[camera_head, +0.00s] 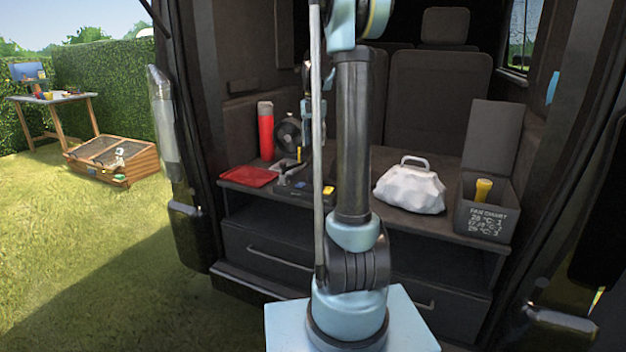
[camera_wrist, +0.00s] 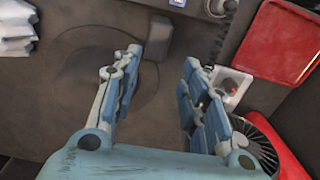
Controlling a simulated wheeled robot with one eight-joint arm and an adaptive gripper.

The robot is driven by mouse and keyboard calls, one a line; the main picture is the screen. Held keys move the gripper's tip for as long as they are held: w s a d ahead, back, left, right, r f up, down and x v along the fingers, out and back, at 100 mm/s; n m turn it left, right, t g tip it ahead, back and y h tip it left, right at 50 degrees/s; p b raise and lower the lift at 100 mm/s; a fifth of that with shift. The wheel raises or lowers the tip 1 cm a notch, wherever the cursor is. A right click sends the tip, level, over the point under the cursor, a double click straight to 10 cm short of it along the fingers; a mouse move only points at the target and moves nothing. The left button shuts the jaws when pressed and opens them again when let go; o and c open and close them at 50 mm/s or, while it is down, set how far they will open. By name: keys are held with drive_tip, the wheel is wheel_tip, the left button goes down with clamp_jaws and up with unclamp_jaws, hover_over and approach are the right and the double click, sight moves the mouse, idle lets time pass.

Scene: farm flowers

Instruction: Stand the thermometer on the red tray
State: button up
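I cannot pick out the thermometer with certainty. A small white item with a dark and red detail (camera_wrist: 232,84) shows in the wrist view, partly behind the right finger; I cannot tell what it is. The red tray (camera_head: 248,177) lies flat and empty at the left end of the van's shelf. It also shows at upper right in the wrist view (camera_wrist: 280,42). My gripper (camera_wrist: 163,60) is open, its fingers apart with nothing held between them, above the dark shelf and left of the tray in the wrist view. My arm hides part of the shelf in the head view.
A red cylinder (camera_head: 265,131) and a black fan (camera_head: 288,136) stand behind the tray. A white bag (camera_head: 410,187) sits right of my arm. An open dark box (camera_head: 486,221) with lettering holds a yellow-topped item (camera_head: 483,189). A small yellow thing (camera_head: 328,190) lies near my arm.

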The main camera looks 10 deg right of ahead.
sight(314, 164)
wheel_tip(314, 164, down, 11)
drive_tip(key=shift+r, duration=0.1)
drive_tip(key=shift+s+f, duration=0.2)
drive_tip(key=shift+f, duration=1.35)
drive_tip(key=shift+s+f, duration=0.15)
drive_tip(key=shift+f, duration=1.35)
clamp_jaws()
drive_tip(key=shift+r, duration=0.15)
